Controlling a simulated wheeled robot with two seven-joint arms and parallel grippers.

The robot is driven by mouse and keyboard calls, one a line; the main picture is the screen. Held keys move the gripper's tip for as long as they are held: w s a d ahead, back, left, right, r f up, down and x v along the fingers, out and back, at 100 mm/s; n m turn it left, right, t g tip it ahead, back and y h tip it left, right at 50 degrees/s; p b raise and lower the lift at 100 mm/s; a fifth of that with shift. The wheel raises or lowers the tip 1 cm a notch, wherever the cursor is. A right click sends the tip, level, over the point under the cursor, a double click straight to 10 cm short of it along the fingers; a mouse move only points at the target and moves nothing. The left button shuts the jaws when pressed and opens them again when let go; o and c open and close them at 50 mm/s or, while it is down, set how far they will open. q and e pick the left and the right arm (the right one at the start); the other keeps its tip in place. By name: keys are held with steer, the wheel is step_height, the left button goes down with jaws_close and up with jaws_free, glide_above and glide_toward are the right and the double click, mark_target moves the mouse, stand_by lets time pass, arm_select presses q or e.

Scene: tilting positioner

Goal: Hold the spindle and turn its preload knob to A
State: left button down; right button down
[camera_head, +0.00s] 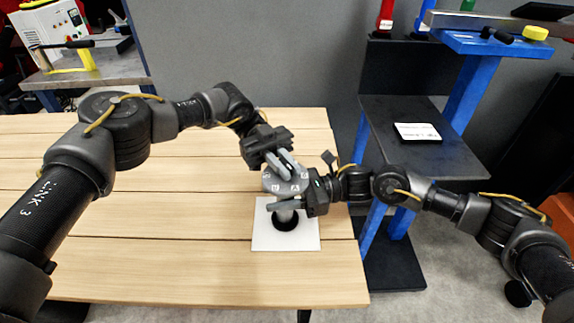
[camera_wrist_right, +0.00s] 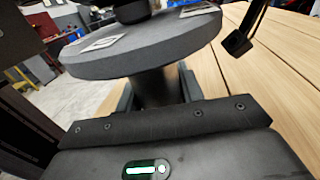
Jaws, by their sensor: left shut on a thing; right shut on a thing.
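The spindle's round grey dial (camera_head: 271,185) carries white markings too small to read. It stands on a dark round base (camera_head: 286,223) on a white square plate (camera_head: 268,239). My left gripper (camera_head: 281,166) comes from above and is shut on the preload knob, which it mostly hides in the head view. My right gripper (camera_head: 287,205) is below the dial, shut on the spindle. In the right wrist view the dial's rim (camera_wrist_right: 148,58) sits above the dark spindle post (camera_wrist_right: 156,90) between my fingers. A dark round part, perhaps the knob (camera_wrist_right: 130,9), stands on the dial.
The slatted wooden table (camera_head: 170,240) is clear to the left of the plate. A dark shelf (camera_head: 445,160) on a blue frame, holding a white-labelled dark item (camera_head: 417,132), stands right of the table. A grey partition (camera_head: 270,60) is behind.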

mark_target(284, 163)
arm_select(q)
steer(key=shift+w+a+y, duration=0.1)
steer(key=shift+a+y, duration=0.05)
steer(key=shift+y, duration=0.15)
arm_select(e)
steer(key=shift+s, duration=0.15)
arm_select(q)
steer(key=c, duration=1.5)
jaws_free()
steer(key=shift+o, duration=0.2)
steer(key=shift+r, duration=0.1)
step_height(284, 163, up, 10)
steer(key=shift+f, duration=0.1)
